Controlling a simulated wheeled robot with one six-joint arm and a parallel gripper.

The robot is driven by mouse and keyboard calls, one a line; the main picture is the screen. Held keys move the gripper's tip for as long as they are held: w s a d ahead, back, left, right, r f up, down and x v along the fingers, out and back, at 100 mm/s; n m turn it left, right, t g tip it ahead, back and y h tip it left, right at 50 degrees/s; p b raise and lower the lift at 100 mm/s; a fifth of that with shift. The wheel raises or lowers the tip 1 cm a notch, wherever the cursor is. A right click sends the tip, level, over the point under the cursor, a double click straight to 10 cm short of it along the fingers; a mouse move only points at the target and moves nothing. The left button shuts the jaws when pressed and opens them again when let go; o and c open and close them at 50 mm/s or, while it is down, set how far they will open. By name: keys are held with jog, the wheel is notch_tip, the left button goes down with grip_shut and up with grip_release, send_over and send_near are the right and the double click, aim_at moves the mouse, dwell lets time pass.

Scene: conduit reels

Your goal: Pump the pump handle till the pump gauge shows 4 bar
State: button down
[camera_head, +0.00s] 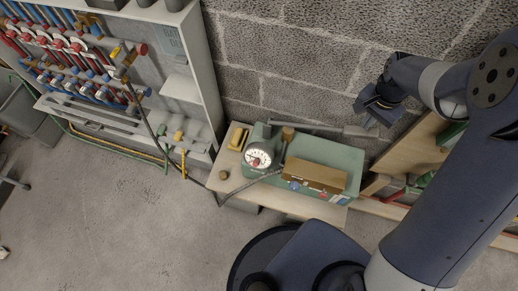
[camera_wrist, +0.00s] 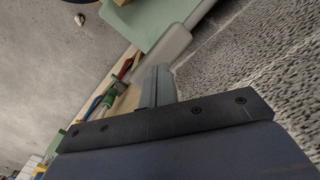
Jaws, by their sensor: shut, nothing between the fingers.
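The green pump (camera_head: 325,152) sits on a small wooden bench against the block wall. Its round white gauge (camera_head: 259,156) faces up at the left end; the needle reading is too small to tell. The grey pump handle (camera_head: 318,127) runs along the back of the pump to a wider grip at its right end. My gripper (camera_head: 372,118) is shut and empty, close to that grip. In the wrist view, the shut fingers (camera_wrist: 157,86) point toward the grey-green handle grip (camera_wrist: 163,50); I cannot tell whether they touch it.
A brown box (camera_head: 314,175) lies on the pump. A black hose (camera_head: 143,112) runs from the pump toward the rack (camera_head: 206,65) of valves and pipes at left. A wooden shelf (camera_head: 408,150) is at right. The floor in front is clear.

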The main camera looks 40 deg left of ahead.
aim_at(362, 130)
jog(key=shift+f, duration=0.1)
dwell(0.3)
jog(key=shift+f+b, duration=2.75)
jog(key=shift+f, duration=1.15)
jog(key=shift+r+p, duration=2.7)
jog(key=shift+r, duration=1.35)
jog(key=shift+f, duration=0.15)
jog(key=shift+f+b, duration=2.85)
jog(key=shift+f, duration=0.9)
